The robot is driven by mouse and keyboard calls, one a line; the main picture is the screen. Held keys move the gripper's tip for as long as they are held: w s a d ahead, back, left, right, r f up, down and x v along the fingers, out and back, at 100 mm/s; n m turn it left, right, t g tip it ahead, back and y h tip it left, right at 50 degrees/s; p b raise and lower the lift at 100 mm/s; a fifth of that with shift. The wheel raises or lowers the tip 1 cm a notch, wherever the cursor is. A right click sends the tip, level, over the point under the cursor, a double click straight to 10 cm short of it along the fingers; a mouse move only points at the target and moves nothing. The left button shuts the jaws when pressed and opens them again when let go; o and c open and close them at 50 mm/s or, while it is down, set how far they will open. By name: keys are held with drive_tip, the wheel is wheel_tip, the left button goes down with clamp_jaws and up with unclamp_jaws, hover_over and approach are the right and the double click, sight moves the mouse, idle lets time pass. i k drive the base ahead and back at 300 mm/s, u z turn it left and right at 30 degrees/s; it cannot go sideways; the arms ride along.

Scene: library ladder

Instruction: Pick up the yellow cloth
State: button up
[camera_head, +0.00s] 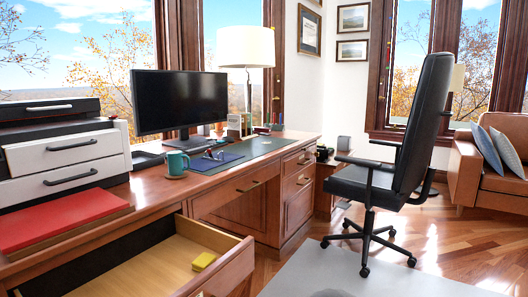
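A small yellow thing (204,261), which looks like the folded cloth, lies in the open desk drawer (226,272). It rests on the pale drawer bottom, near the drawer's front right side. The rest of the drawer bottom that I see is bare, and its lower left part is cut off by the picture edge. My gripper is not in view.
On the desk are a monitor (180,101), a teal mug (176,163), a lamp (246,50), a red folder (62,218) and a drawer unit (70,158). An office chair (380,184) stands right on a grey mat (375,280). Floor shows between desk and mat.

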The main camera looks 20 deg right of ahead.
sight(201, 263)
drive_tip(key=z, duration=0.45)
drive_tip(key=k, duration=0.55)
drive_tip(key=z, duration=0.7)
drive_tip(key=i, duration=0.95)
drive_tip(key=u, duration=1.1)
drive_tip(key=i, duration=0.25)
drive_tip(key=u, duration=0.2)
